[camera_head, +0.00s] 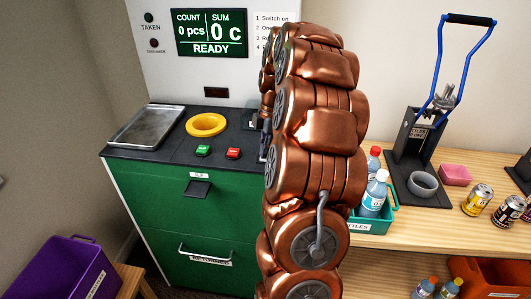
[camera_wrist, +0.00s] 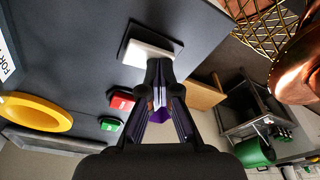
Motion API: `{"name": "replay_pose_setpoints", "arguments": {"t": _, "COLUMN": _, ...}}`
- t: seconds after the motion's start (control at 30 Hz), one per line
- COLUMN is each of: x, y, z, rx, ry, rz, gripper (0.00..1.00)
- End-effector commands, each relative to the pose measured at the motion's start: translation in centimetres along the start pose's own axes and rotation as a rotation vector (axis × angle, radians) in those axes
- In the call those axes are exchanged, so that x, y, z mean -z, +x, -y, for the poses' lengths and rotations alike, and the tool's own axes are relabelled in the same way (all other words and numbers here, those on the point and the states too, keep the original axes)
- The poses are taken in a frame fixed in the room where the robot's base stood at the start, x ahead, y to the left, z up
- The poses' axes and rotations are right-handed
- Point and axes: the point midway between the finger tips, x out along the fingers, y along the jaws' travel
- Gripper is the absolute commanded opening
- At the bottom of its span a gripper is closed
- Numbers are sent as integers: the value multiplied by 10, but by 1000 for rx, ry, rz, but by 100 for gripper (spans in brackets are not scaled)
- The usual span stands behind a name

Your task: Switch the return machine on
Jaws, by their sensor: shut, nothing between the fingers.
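The return machine (camera_head: 180,225) is a green cabinet with a dark top at the left in the head view. Its display (camera_head: 212,33) is lit and reads READY, 0 pcs and 0 c. A white rocker switch (camera_wrist: 146,54) on a dark base shows in the wrist view. My gripper (camera_wrist: 159,72) is shut and empty, its fingertips at the switch's near edge; I cannot tell if they touch it. My copper arm hides most of the switch area in the head view. A green button (camera_head: 203,151) and a red button (camera_head: 233,153) sit on the machine top.
A yellow ring (camera_head: 206,125) and a metal tray (camera_head: 148,127) are on the machine top. A purple crate (camera_head: 62,270) is at lower left. Right of my arm, a wooden table holds a teal bottle crate (camera_head: 378,225), a blue-handled press (camera_head: 418,150) and cans (camera_head: 478,200).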

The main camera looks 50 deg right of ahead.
Motion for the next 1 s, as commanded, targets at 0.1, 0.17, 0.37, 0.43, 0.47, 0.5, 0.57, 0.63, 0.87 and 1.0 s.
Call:
{"name": "replay_pose_setpoints", "arguments": {"t": 0.1, "x": 1, "y": -5, "z": 0, "rx": -1, "ry": -1, "rz": 0, "gripper": 0}}
{"name": "replay_pose_setpoints", "arguments": {"t": 0.17, "x": 2, "y": -9, "z": 0, "rx": -1, "ry": 0, "rz": 0, "gripper": 0}}
{"name": "replay_pose_setpoints", "arguments": {"t": 0.37, "x": 3, "y": -22, "z": 0, "rx": -2, "ry": 0, "rz": 0, "gripper": 0}}
{"name": "replay_pose_setpoints", "arguments": {"t": 0.43, "x": 4, "y": -27, "z": -1, "rx": -4, "ry": 0, "rz": 1, "gripper": 0}}
{"name": "replay_pose_setpoints", "arguments": {"t": 0.47, "x": 4, "y": -29, "z": -1, "rx": -4, "ry": 0, "rz": 1, "gripper": 0}}
{"name": "replay_pose_setpoints", "arguments": {"t": 0.5, "x": 5, "y": -31, "z": -1, "rx": -4, "ry": 0, "rz": 1, "gripper": 0}}
{"name": "replay_pose_setpoints", "arguments": {"t": 0.57, "x": 6, "y": -35, "z": -1, "rx": -3, "ry": -1, "rz": 0, "gripper": 0}}
{"name": "replay_pose_setpoints", "arguments": {"t": 0.63, "x": 6, "y": -39, "z": 0, "rx": -1, "ry": -1, "rz": -1, "gripper": 0}}
{"name": "replay_pose_setpoints", "arguments": {"t": 0.87, "x": 8, "y": -54, "z": 0, "rx": -1, "ry": 0, "rz": 0, "gripper": 0}}
{"name": "replay_pose_setpoints", "arguments": {"t": 1.0, "x": 9, "y": -63, "z": -1, "rx": -4, "ry": -1, "rz": 0, "gripper": 0}}
